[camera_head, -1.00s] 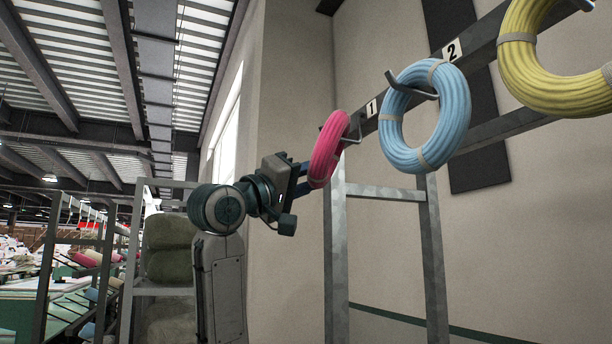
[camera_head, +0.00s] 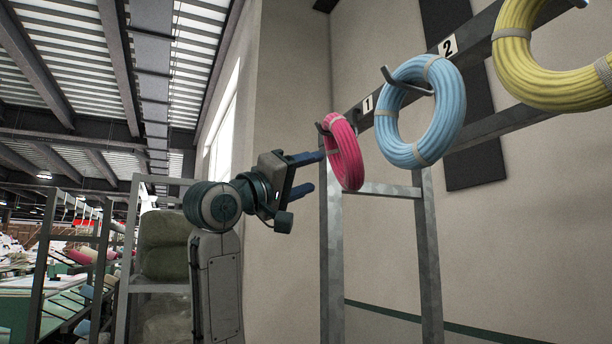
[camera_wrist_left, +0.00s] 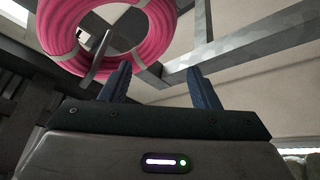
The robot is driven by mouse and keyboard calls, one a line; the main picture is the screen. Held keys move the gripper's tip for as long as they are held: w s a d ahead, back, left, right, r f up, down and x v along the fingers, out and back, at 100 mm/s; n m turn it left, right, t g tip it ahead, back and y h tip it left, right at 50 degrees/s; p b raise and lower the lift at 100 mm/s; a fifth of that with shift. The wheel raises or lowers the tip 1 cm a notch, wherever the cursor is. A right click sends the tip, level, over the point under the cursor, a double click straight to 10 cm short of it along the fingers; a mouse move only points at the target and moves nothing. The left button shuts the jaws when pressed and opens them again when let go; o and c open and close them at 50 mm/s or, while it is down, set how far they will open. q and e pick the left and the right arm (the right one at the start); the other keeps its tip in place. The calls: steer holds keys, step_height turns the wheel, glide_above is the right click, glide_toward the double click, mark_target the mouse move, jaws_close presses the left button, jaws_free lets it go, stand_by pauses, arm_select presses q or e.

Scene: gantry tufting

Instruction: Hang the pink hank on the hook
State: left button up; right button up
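The pink hank (camera_head: 344,152) hangs on a hook (camera_head: 321,128) at the left end of the rail, by the plate marked 1. In the left wrist view the pink hank (camera_wrist_left: 68,57) is a ring with the grey hook (camera_wrist_left: 97,60) passing through its opening. My left gripper (camera_head: 317,172) is open and empty, its two blue fingers just left of the hank. In the left wrist view the fingertips (camera_wrist_left: 160,78) are spread apart with nothing between them. My right gripper is not in view.
A grey metal frame (camera_head: 333,262) stands below the rail. A shelf with green bundles (camera_head: 165,245) is at left.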

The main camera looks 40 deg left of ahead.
arm_select(q)
steer(key=b+v, duration=0.6)
steer(key=v, duration=0.5)
